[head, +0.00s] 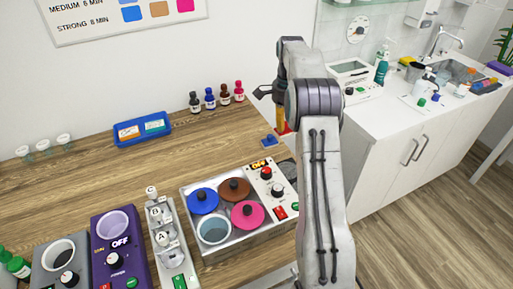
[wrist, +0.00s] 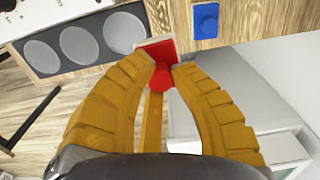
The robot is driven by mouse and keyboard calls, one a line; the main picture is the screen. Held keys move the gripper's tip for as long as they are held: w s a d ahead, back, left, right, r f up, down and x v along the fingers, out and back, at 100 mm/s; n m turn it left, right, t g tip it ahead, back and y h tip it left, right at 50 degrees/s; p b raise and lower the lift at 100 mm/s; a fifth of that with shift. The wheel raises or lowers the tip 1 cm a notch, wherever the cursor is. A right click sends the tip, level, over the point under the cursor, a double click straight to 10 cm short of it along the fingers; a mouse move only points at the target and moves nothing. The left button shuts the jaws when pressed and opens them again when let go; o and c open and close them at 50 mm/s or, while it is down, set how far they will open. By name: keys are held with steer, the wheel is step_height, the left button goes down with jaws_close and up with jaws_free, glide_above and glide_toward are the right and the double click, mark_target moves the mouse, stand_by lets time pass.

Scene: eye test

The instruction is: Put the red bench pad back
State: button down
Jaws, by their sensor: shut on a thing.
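The red bench pad (wrist: 156,48) is a small square plate with a round red knob, seen in the wrist view. My gripper (wrist: 161,68) is shut on its knob, with one orange finger on each side. In the head view, my gripper (head: 281,118) shows as an orange finger beside my arm, and only a bit of the red pad (head: 285,129) shows below it. The pad is close to the wooden bench's edge; I cannot tell whether it touches the wood. A blue pad (head: 268,140) lies on the bench nearby and also shows in the wrist view (wrist: 205,20).
A metal bath (head: 225,250) with blue, brown and pink lids stands on the wooden bench (head: 90,170) left of my arm. Several small bottles (head: 210,99) and a blue tray (head: 143,131) stand farther back. A white sink counter (head: 385,125) is to the right.

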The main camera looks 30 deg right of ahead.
steer(key=shift+f+b, duration=0.1)
steer(key=shift+b, duration=0.5)
steer(key=shift+w+a, duration=0.1)
steer(key=shift+a, duration=0.1)
steer(key=shift+m, duration=0.3)
steer(key=w+a+f+p, duration=0.4)
steer(key=w+a, duration=0.1)
steer(key=w+a+f+p, duration=0.2)
steer(key=a, duration=0.1)
steer(key=shift+w+f, duration=0.2)
steer(key=shift+a+f+p, duration=0.1)
steer(key=shift+f+p, duration=0.4)
steer(key=shift+f, duration=1.55)
steer(key=shift+f, duration=0.1)
steer(key=c, duration=1.2)
jaws_free()
